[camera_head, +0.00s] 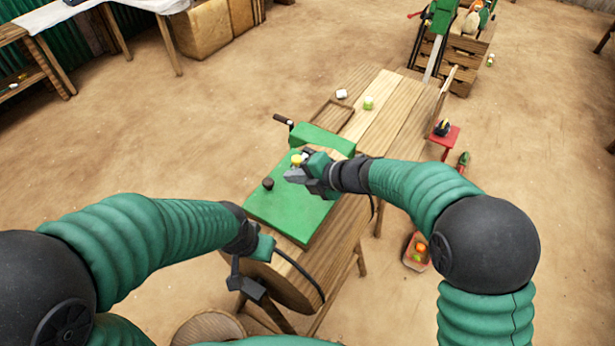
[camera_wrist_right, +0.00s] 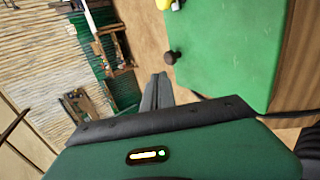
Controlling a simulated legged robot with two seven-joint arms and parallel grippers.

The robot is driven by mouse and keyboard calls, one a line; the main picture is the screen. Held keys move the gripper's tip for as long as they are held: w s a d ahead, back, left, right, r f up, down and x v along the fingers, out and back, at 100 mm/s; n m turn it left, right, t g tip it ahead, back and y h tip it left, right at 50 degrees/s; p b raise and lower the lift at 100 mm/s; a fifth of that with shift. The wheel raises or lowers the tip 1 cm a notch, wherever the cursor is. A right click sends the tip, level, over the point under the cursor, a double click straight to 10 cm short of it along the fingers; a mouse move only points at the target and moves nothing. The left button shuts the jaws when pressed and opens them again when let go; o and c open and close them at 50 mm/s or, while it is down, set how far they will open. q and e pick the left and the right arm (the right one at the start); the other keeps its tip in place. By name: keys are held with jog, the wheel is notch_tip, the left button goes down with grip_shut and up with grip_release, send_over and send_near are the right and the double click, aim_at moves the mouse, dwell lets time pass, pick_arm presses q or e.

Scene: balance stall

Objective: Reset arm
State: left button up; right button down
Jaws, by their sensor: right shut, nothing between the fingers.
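My right gripper (camera_head: 295,176) is over the green board (camera_head: 276,217) on the wooden table, shut and empty. In the right wrist view its fingers (camera_wrist_right: 156,92) show together, beside the green board (camera_wrist_right: 228,50). My left gripper (camera_head: 245,284) hangs low at the table's near end; whether its jaws are open or shut is not clear. A small yellow thing (camera_head: 296,159) is just beyond the right gripper, partly hidden by it. A dark knob (camera_head: 268,184) stands on the board to the left of the right gripper.
The wooden table (camera_head: 385,110) runs away from me, with a shallow wooden tray (camera_head: 333,117), a white piece (camera_head: 341,94) and a green-white piece (camera_head: 368,103). Open floor lies left.

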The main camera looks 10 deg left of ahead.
jog(key=w+d+r+m+t+h, duration=0.1)
jog(key=d+r+m+t, duration=0.1)
jog(key=d+m, duration=0.3)
jog(key=w+d+r+m+t+h, duration=0.1)
jog(key=w+d+r+m+t, duration=0.1)
jog(key=d, duration=0.5)
jog(key=s+d+f+m+t+h, duration=0.1)
jog(key=d+m+h, duration=0.2)
jog(key=d+m, duration=0.35)
jog(key=s+d+f+m+h, duration=0.25)
jog(key=d+m, duration=0.25)
jog(key=d, duration=0.3)
jog(key=s+d+f+m+g+h, duration=0.1)
jog(key=s+d+f+m+g, duration=0.2)
jog(key=s+m, duration=0.4)
jog(key=s+d+f+m+g+h, duration=0.2)
jog(key=s+d+m, duration=0.3)
jog(key=s, duration=0.7)
jog(key=shift+d+f+m+g, duration=0.4)
jog(key=shift+f+m+g, duration=0.25)
jog(key=shift+m, duration=0.2)
jog(key=shift+d+f, duration=0.1)
jog(key=shift+d, duration=0.2)
jog(key=shift+a, duration=0.2)
